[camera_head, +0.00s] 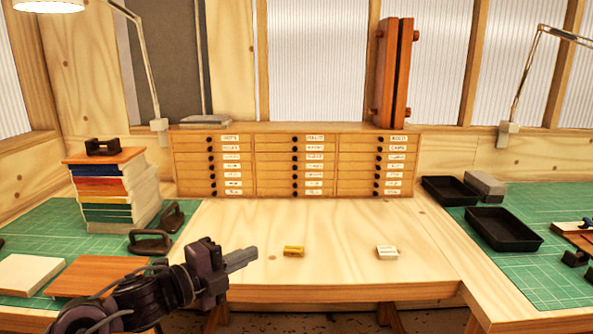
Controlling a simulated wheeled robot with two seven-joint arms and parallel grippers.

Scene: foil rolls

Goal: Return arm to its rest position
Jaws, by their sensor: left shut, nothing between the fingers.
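My left arm comes in from the lower left of the head view. Its gripper (240,258) is shut and empty, pointing right over the front left part of the wooden bench (330,230). A small yellow foil roll or block (293,251) lies on the bench just right of the fingertips, apart from them. A small cream-coloured block (387,253) lies further right. My right gripper is not in view.
A drawer cabinet (294,129) stands at the back. A stack of books (112,195), dark handled tools (151,243) and a brown board (97,276) are at left. Black trays (502,229) lie on the right green mat (545,270). The bench middle is mostly clear.

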